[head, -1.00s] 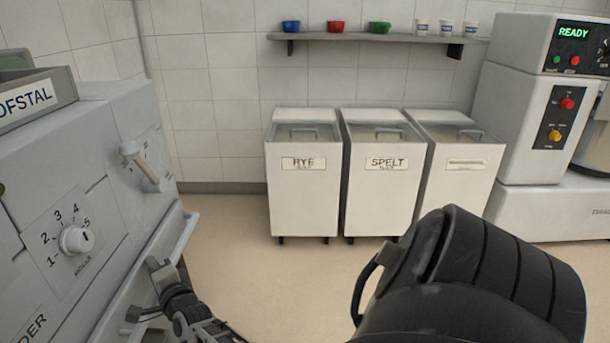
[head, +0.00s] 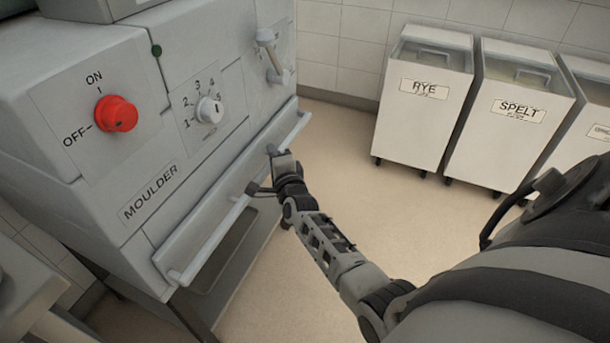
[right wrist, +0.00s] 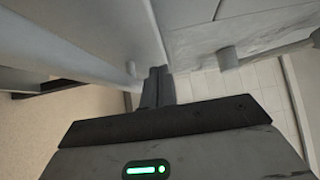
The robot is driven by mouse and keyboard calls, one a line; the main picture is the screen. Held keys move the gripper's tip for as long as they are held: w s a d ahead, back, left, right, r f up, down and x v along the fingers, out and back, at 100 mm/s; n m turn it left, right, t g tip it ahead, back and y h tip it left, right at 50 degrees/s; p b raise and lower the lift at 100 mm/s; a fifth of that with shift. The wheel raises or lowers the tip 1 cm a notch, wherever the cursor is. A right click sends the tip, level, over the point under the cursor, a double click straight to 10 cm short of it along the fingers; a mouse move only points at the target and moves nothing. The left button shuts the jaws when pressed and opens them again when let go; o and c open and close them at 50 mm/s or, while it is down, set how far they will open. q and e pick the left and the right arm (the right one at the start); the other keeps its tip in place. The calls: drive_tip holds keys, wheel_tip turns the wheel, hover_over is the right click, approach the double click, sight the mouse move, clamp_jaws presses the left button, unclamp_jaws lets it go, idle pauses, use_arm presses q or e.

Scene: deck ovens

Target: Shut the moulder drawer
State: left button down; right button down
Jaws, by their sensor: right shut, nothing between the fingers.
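The grey moulder (head: 150,130) stands at the left in the head view, with its name on the front. Its drawer (head: 205,235) is the long pale front low on the machine, with a rail handle (head: 228,218) along it. The drawer front stands out from the body; how far it is open I cannot tell. My right gripper (head: 271,151) is shut and empty, close to the drawer front near its far end. Whether it touches is unclear. In the right wrist view the closed fingers (right wrist: 157,84) point at pale grey surfaces. My left gripper is out of view.
The moulder has a red knob (head: 116,113), a numbered dial (head: 209,109) and a lever (head: 270,55). White bins marked RYE (head: 420,115) and SPELT (head: 508,125) stand by the back wall. Floor (head: 345,170) between them and the moulder is clear.

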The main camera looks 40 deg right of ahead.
use_arm(q)
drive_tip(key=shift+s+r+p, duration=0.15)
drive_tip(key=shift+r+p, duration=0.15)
drive_tip(key=shift+p, duration=0.45)
use_arm(e)
drive_tip(key=d+v, duration=0.1)
drive_tip(key=v, duration=1)
drive_tip(key=shift+s, duration=0.25)
